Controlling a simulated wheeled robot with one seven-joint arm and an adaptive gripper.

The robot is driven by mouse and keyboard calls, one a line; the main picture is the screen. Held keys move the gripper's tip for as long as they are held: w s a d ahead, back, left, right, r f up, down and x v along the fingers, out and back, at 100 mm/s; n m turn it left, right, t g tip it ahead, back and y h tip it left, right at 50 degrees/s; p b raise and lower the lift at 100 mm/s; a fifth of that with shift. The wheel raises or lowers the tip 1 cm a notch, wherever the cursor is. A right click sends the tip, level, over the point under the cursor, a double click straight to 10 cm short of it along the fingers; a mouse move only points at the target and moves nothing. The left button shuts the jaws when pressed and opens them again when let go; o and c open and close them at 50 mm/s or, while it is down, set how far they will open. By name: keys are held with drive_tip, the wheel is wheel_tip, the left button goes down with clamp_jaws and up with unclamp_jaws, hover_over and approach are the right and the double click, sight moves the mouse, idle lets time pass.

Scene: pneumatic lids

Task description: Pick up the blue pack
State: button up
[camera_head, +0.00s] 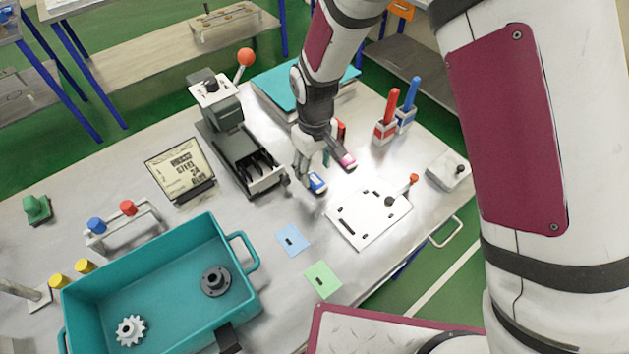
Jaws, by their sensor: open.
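A small blue pack (317,182) with a pale patch lies on the grey table, just beside the tip of my gripper's left finger. My gripper (327,172) points down over the table with its two fingers apart. I cannot tell whether the left finger touches the pack. A pink and dark piece (347,161) shows at the tip of the right finger. I cannot tell whether it is a separate thing or part of the finger. The space between the fingers looks empty of the blue pack.
A white slotted plate (369,222) lies close at right. A lever press (240,150) stands left. Red (387,117) and blue (408,104) upright handles stand behind at right. A teal crate (165,258), blue card (293,240) and green card (323,281) are in front.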

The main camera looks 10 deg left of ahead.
sight(315, 179)
drive_tip(key=shift+f+p, duration=0.45)
drive_tip(key=shift+f, duration=1.6)
drive_tip(key=c, duration=1)
drive_tip(key=shift+r, duration=0.15)
